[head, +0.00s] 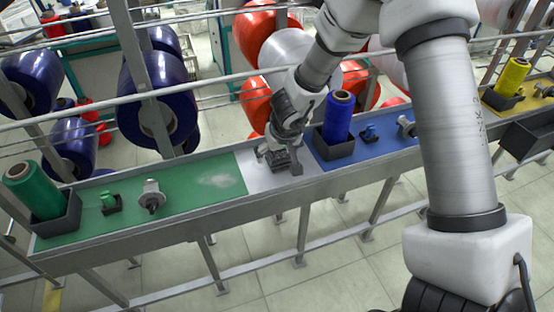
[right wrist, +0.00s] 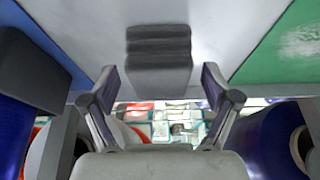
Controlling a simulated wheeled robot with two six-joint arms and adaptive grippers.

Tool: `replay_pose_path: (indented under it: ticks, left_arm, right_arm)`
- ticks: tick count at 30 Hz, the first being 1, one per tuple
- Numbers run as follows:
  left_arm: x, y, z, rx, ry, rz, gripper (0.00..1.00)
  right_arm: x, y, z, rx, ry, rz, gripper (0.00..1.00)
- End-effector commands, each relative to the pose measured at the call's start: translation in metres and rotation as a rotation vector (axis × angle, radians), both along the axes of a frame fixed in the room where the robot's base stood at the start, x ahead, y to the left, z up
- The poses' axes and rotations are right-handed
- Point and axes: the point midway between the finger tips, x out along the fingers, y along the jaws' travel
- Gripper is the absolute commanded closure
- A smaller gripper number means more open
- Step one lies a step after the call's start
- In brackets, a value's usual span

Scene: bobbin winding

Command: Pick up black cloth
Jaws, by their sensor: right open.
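The black cloth (right wrist: 158,58) shows in the right wrist view as a dark grey folded stack on the pale strip of the workbench. In the head view the cloth (head: 279,159) is partly covered by my right gripper (head: 279,164). The right gripper also shows in the right wrist view (right wrist: 160,82), its two fingers spread wide, empty, with the cloth ahead and between them. I cannot tell whether a finger touches it. My left gripper is not in view.
A blue spool (head: 338,115) in a dark holder stands just right of the gripper on a blue mat (head: 378,138). A green mat (head: 218,182) lies to the left, with a green spool (head: 33,190) at its end. A metal rail (head: 225,78) runs behind the bench.

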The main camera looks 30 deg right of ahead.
Motion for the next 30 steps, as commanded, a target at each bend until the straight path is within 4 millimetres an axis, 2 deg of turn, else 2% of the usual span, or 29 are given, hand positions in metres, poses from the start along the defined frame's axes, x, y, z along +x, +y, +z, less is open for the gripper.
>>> replay_pose_path:
  ticks: [1,2,6,7,19,23,29,30]
  left_arm:
    - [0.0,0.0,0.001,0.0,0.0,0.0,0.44]
    - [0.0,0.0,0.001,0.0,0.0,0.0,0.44]
    - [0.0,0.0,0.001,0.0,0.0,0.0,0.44]
    - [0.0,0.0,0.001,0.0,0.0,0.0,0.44]
    - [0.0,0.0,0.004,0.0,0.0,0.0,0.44]
    - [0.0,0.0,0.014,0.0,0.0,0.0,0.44]
    - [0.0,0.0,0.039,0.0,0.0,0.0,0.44]
    - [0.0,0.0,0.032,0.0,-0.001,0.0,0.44]
  right_arm:
    - [0.0,0.0,0.001,0.0,0.0,0.0,0.12]
    - [0.0,0.0,0.001,0.0,0.0,0.0,0.2]
    - [0.0,0.0,0.001,-0.001,0.001,0.0,0.69]
    - [0.0,0.0,0.001,-0.001,0.001,0.0,0.76]
    - [-0.001,0.0,0.004,0.0,0.002,0.0,0.77]
    - [-0.001,0.0,0.015,0.0,0.002,0.0,0.77]
    - [0.0,0.0,0.042,-0.001,0.001,0.0,0.77]
    - [-0.004,0.002,0.038,-0.001,0.002,0.001,0.77]
